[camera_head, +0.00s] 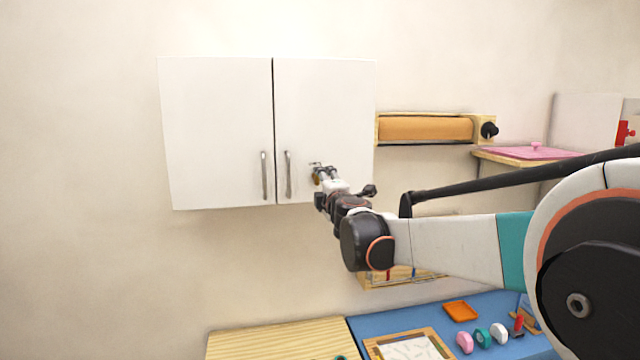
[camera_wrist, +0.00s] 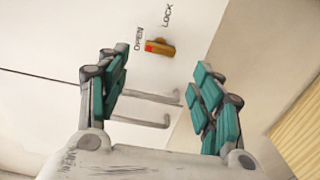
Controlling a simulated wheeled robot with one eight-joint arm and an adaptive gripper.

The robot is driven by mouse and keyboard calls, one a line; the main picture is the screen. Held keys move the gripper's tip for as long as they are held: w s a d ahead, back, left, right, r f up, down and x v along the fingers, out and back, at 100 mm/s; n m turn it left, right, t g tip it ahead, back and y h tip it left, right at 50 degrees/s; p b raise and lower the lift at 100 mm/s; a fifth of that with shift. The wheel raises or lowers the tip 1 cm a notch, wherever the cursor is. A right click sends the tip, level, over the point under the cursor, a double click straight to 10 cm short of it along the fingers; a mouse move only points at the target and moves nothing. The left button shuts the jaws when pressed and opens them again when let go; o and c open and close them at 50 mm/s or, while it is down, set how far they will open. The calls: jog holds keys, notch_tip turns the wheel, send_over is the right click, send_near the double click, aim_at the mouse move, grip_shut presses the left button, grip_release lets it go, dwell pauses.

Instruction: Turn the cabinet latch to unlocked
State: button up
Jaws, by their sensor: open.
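The cabinet latch (camera_wrist: 160,48) is a small brass knob on the white cabinet door, with a red mark at its left end in the wrist view. The red end lies nearer the printed word OPEN (camera_wrist: 138,38) than the word LOCK (camera_wrist: 167,16). My gripper (camera_wrist: 160,70) is open and empty, its teal-padded fingers spread either side of the latch in that view. Contact with the latch is not visible. In the head view my gripper (camera_head: 324,174) is at the lower part of the right cabinet door (camera_head: 325,110), largely covering the latch.
Two bar handles (camera_head: 264,175) flank the seam between the doors, left of my gripper. A wooden roller holder (camera_head: 425,129) is on the wall at the right. Below, a blue mat (camera_head: 375,325) holds an orange tray (camera_head: 460,311) and several stamps. The wall at left is clear.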

jog(key=v, duration=0.3)
jog(key=shift+s+d, duration=0.1)
jog(key=shift+s, duration=0.2)
jog(key=s+d+f+m+h+b, duration=0.1)
jog(key=d+m+h+b, duration=0.1)
jog(key=d+m, duration=0.3)
jog(key=s+d+f+m+h+b, duration=0.2)
jog(key=d, duration=0.5)
jog(key=s+d+f+m+g+h+b, duration=0.35)
jog(key=s+d+f+m+b, duration=0.3)
jog(key=s+d+f, duration=0.55)
jog(key=s+f+m+g+y+b, duration=0.2)
jog(key=s+f+m+g+b, duration=0.5)
jog(key=s+f, duration=2.1)
jog(key=s+m+b, duration=0.1)
jog(key=s+b, duration=0.1)
jog(key=b, duration=0.1)
jog(key=shift+s+a, duration=0.15)
jog(key=shift+s, duration=0.1)
